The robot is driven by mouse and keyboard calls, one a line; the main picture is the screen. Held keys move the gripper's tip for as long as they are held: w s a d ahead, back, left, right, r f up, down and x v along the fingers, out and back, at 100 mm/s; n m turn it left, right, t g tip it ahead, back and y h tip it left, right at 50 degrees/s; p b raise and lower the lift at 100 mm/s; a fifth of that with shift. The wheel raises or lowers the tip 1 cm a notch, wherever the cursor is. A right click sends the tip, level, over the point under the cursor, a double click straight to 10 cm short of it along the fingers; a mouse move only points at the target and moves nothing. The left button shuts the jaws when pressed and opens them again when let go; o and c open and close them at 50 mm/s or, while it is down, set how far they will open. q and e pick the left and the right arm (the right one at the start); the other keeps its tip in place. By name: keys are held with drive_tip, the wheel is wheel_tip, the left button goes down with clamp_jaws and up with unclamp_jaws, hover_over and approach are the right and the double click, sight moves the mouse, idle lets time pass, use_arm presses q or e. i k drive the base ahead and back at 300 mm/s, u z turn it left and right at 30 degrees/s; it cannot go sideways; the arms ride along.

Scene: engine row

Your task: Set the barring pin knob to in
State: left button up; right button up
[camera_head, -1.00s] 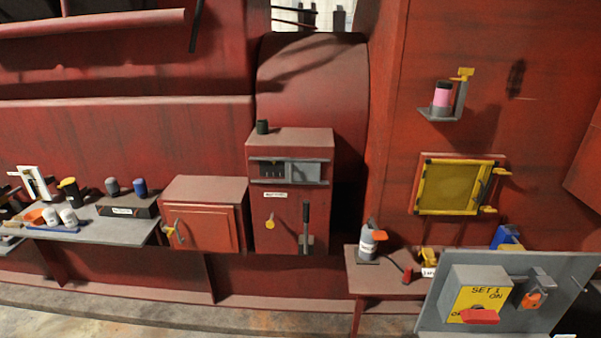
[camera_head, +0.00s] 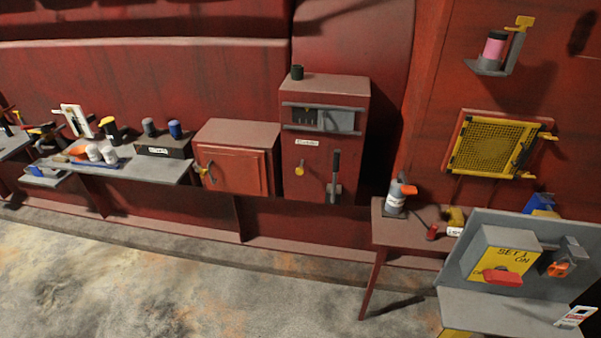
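A tall red cabinet (camera_head: 316,178) stands at the middle of the head view. A small yellow knob (camera_head: 299,169) is on its front, at the left, below a white label (camera_head: 307,142) too small to read. I cannot tell for sure whether this is the barring pin knob, nor which setting it is in. A dark upright lever (camera_head: 335,175) is to the right of the knob. Neither of my grippers is in view.
A red box (camera_head: 234,173) with a door adjoins the cabinet at left. A shelf (camera_head: 140,172) with jars is further left. At right are a bench (camera_head: 399,233), a grey panel with a red-handled switch (camera_head: 502,277) and a yellow mesh hatch (camera_head: 487,148). The floor (camera_head: 190,290) in front is clear.

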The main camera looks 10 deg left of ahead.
sight(299, 170)
drive_tip(key=z, duration=0.45)
drive_tip(key=i, duration=1.15)
drive_tip(key=u, duration=0.35)
